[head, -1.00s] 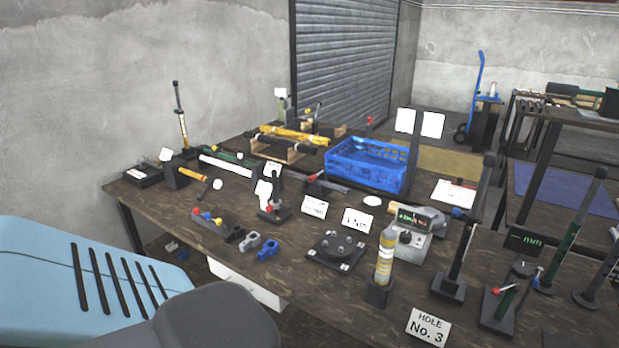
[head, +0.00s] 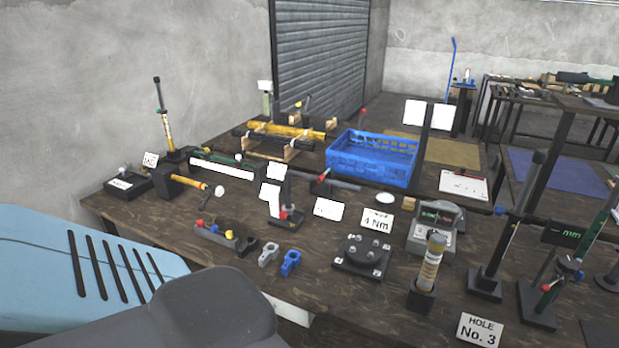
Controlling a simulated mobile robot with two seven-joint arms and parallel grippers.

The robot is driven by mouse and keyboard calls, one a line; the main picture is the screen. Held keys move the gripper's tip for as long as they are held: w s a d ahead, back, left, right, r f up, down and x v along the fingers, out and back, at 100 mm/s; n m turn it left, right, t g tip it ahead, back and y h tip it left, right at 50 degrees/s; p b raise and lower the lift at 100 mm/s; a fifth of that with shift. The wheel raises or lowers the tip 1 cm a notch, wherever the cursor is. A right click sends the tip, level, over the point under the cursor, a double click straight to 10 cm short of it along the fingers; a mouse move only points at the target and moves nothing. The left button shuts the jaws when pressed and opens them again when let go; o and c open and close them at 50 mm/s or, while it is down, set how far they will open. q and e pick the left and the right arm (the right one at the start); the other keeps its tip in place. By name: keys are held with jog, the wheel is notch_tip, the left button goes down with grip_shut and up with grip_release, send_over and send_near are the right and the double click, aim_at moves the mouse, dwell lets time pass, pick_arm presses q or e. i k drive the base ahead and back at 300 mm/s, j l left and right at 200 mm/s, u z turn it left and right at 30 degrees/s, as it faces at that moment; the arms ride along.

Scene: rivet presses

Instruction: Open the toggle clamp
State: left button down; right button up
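No part is clearly identifiable as the toggle clamp. A small dark stand with a red-tipped lever (head: 289,215) is on the bench behind the blue and grey clevis pieces. A low fixture with red, yellow and blue knobs (head: 222,236) lies left of it. Another red-handled device (head: 545,300) with a green upright stands at the right front. Whether any of these is open or closed is too small to tell. Neither of my grippers is in view.
The dark wooden workbench (head: 330,285) is crowded. A blue crate (head: 372,158) stands at the back, a round bolted plate (head: 362,255) and a yellow-labelled cylinder (head: 430,264) near the front. A "HOLE No. 3" sign (head: 480,330) is at the front edge.

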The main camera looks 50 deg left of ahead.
aim_at(322, 176)
jog(key=k+j, duration=0.1)
jog(key=j, duration=0.3)
jog(key=k+j, duration=0.15)
jog(key=j, duration=0.2)
jog(key=k+j, duration=0.1)
jog(key=j, duration=0.3)
jog(key=k+j, duration=0.1)
jog(key=j, duration=0.25)
jog(key=k+j, duration=0.15)
jog(key=j, duration=0.25)
jog(key=k+j+z, duration=0.1)
jog(key=j, duration=0.3)
jog(key=k+j, duration=0.1)
jog(key=j, duration=0.25)
